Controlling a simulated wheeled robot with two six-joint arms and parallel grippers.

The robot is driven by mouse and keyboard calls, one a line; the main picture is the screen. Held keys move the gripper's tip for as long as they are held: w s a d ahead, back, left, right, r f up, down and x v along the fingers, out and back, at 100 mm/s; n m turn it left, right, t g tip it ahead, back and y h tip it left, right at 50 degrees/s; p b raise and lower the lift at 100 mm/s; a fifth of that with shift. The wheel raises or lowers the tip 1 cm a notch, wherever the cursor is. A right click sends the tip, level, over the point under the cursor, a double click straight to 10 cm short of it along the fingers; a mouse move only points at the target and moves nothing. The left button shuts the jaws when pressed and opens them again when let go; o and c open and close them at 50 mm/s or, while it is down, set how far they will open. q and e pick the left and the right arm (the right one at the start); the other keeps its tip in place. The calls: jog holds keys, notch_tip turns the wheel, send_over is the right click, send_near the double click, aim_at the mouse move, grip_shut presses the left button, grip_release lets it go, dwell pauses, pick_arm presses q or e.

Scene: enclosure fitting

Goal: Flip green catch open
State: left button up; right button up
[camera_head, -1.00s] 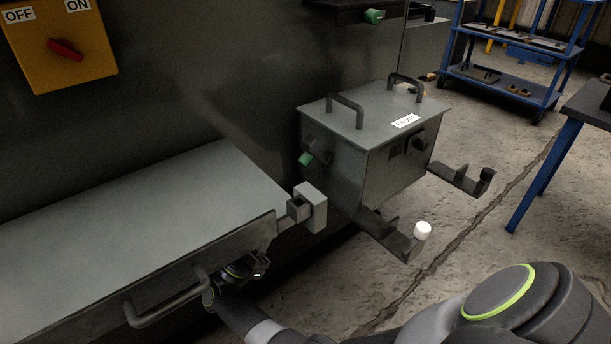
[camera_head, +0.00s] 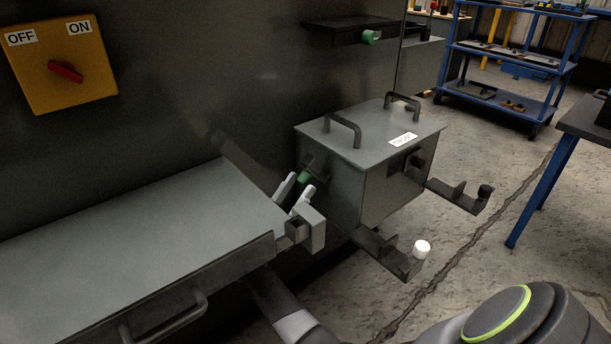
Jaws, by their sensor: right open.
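A grey box (camera_head: 347,188) with two dark handles on its lid and a "FRONT" label stands beside the machine wall. A green catch (camera_head: 304,179) sits on a dark mount on its left side. My right gripper (camera_head: 294,191) is open. Its two pale fingertips point up just left of and below the green catch, and the lower fingertip is very close to it. I cannot tell whether they touch. The rest of the gripper is hidden behind a pale block and the grey shelf edge. My left gripper is not in view.
A grey shelf (camera_head: 140,230) with a front handle fills the lower left, with the pale block (camera_head: 314,228) at its corner. Brackets with a white knob (camera_head: 421,248) and a black knob (camera_head: 485,192) stick out by the box. Another green knob (camera_head: 371,37) is higher up.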

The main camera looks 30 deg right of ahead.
aim_at(306, 177)
jog(key=shift+x, duration=1.8)
grip_shut()
